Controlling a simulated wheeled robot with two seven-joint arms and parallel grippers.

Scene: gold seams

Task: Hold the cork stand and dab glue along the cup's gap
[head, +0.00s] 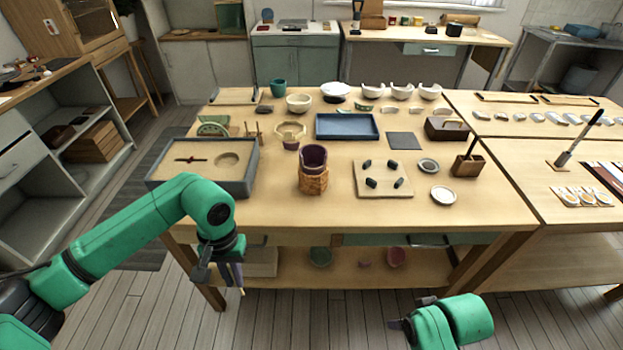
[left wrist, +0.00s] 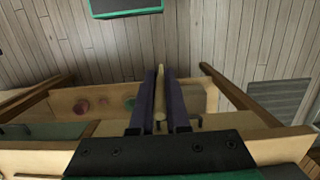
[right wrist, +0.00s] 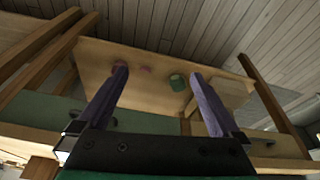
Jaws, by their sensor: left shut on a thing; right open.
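A sand tray (head: 250,180) stands left of the stand, a board with dark pads (head: 383,190) right of it. A blue tray (head: 347,126) lies behind. Small dishes (head: 443,194) and a wooden block (head: 468,165) are at right. The shelf below holds bowls (head: 320,256).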

